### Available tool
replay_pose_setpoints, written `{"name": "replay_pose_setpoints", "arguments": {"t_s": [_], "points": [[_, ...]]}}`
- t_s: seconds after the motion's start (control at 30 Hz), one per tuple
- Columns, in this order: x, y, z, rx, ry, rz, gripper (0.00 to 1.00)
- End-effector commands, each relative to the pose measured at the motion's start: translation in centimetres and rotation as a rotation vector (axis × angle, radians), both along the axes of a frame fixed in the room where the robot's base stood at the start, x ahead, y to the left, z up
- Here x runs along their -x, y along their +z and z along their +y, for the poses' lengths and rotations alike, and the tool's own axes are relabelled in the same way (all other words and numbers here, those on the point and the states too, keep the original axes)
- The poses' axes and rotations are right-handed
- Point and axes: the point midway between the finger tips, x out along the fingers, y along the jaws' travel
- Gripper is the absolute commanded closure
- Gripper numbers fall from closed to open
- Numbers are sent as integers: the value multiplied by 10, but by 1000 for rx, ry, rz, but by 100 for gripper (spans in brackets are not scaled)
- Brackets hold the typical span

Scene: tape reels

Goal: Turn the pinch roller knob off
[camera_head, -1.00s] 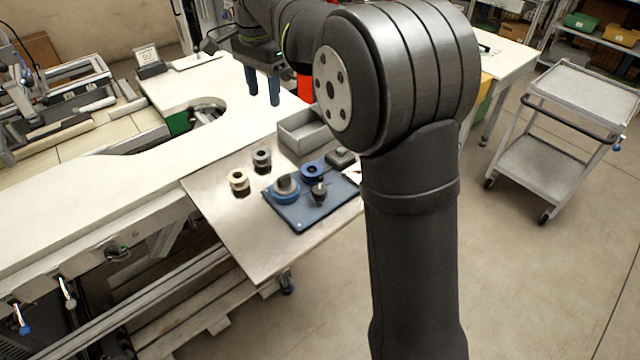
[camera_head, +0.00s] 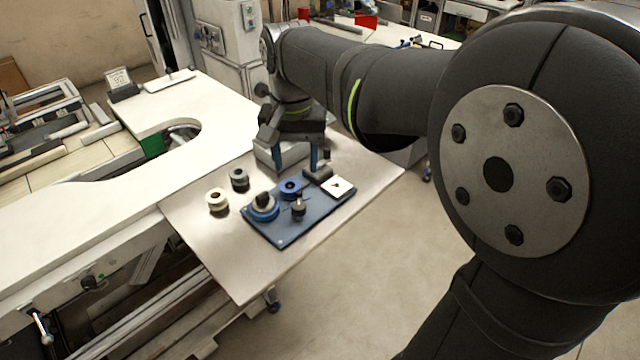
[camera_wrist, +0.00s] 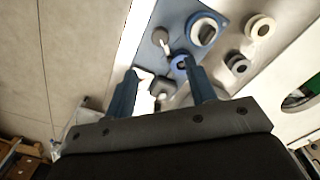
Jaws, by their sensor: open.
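A blue plate (camera_head: 275,232) lies on the metal tabletop and carries the tape parts. A white square with a small dark mark (camera_head: 338,186) is at its right end; I cannot tell whether this is the knob. A dark block (camera_head: 317,174) is beside the square, just below my gripper (camera_head: 295,162). A dark roller on a post (camera_head: 298,208) stands near the plate's front edge. A small blue reel (camera_head: 290,188) and a larger blue reel with a grey top (camera_head: 263,205) are also on it. In the wrist view my gripper (camera_wrist: 160,74) is open and empty, with its fingers apart above the plate's end.
A cream spool (camera_head: 217,200) and a grey spool (camera_head: 239,180) stand on the table left of the plate. The metal tabletop (camera_head: 225,265) is clear in front of the plate.

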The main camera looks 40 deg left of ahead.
Motion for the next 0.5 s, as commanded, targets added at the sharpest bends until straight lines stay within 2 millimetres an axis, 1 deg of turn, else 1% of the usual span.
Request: {"name": "replay_pose_setpoints", "arguments": {"t_s": [0.03, 0.3, 0.5], "points": [[0, -13, 0, 4, 0, 2, 49], [0, -71, 0, 4, -1, 2, 49], [0, -101, 0, 2, -1, 1, 49]]}}
